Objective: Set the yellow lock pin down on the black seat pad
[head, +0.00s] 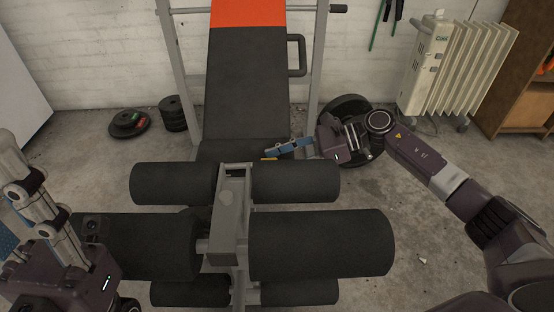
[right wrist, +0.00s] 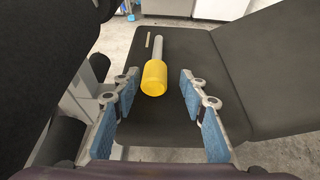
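The yellow lock pin (right wrist: 155,77) has a yellow grip and a grey shaft. In the right wrist view it lies on the black seat pad (right wrist: 190,125), its shaft pointing away from me. My right gripper (right wrist: 161,96) is open, with one blue-padded finger on each side of the pin and a gap on both sides. In the head view my right gripper (head: 290,147) is low over the seat pad (head: 225,151), and a bit of the yellow pin (head: 268,158) shows beside it. My left gripper (head: 38,215) is at the left edge, away from the bench; its opening is unclear.
Black foam rollers (head: 320,243) on a grey frame stand in front of the seat. The backrest (head: 245,85) rises behind it. Weight plates (head: 128,123) lie on the floor at left. A white heater (head: 455,70) and wooden cabinet (head: 520,85) stand at right.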

